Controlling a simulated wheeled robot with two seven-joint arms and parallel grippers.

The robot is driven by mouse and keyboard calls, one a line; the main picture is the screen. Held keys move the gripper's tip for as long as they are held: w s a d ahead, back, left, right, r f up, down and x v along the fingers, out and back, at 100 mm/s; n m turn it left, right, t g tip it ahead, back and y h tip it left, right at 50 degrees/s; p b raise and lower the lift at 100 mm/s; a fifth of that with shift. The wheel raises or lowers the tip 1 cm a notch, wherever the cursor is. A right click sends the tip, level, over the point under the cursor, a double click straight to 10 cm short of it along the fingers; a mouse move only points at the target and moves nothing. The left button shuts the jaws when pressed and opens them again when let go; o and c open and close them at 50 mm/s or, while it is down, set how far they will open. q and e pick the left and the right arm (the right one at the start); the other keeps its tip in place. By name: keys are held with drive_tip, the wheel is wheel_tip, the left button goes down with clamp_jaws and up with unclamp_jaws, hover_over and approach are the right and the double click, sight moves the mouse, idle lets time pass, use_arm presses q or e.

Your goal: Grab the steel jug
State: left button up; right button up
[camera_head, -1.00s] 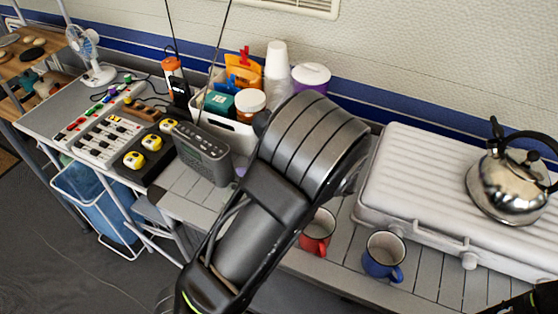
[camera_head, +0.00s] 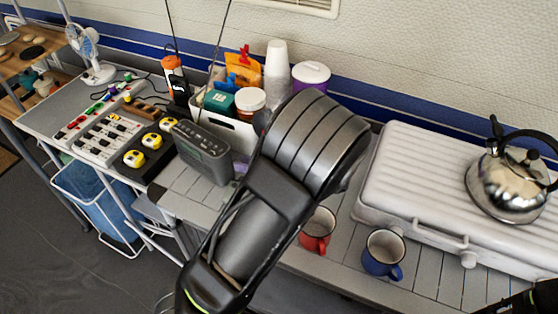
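A shiny steel kettle-like jug (camera_head: 507,180) with a black handle and lid knob stands upright on the ribbed white case at the right. I see no other steel jug. My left arm (camera_head: 270,205) rises from the bottom and covers the middle of the view. Its gripper is largely hidden behind the thick ribbed arm section, well left of the steel jug, so its fingers cannot be made out. Only a dark piece of my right arm (camera_head: 525,302) shows at the bottom right corner; its gripper is out of view.
A red mug (camera_head: 317,232) and a blue mug (camera_head: 383,254) stand on the slatted counter in front of the white case (camera_head: 420,190). A grey radio (camera_head: 203,153), a white bin (camera_head: 228,130) of supplies and stacked cups (camera_head: 277,72) stand left of my arm.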

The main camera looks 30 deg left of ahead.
use_arm(q)
clamp_jaws()
drive_tip(key=shift+r, duration=0.1)
idle(0.9)
